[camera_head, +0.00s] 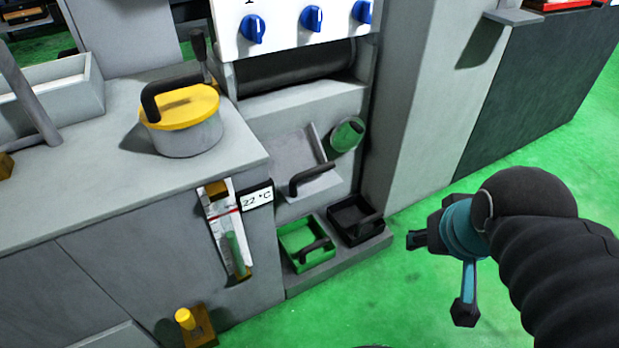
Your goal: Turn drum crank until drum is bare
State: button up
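A dark, roller-like drum (295,72) lies across the machine under the white knob panel. Its surface looks black, and I cannot make out what covers it. A dark upright handle (199,46) stands at the left end of the drum, behind the yellow-lidded pot; it appears to be the drum crank, partly hidden. My gripper (438,278) is at the right, over the green floor, well away from the drum and this handle. Its two fingers are spread wide, with nothing between them.
A yellow-lidded pot (183,112) stands on the grey counter (90,190). Below the drum are a sloped tray (292,160), a green cylinder (347,134), and green (302,236) and black (352,215) handled bins. Green floor (420,310) is open in front.

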aim_at(348, 133)
jog(key=z, duration=0.55)
jog(key=k, duration=1.25)
jog(key=z, duration=0.8)
jog(key=i, duration=0.9)
jog(key=u, duration=0.65)
jog(key=i, duration=0.8)
jog(key=u, duration=0.7)
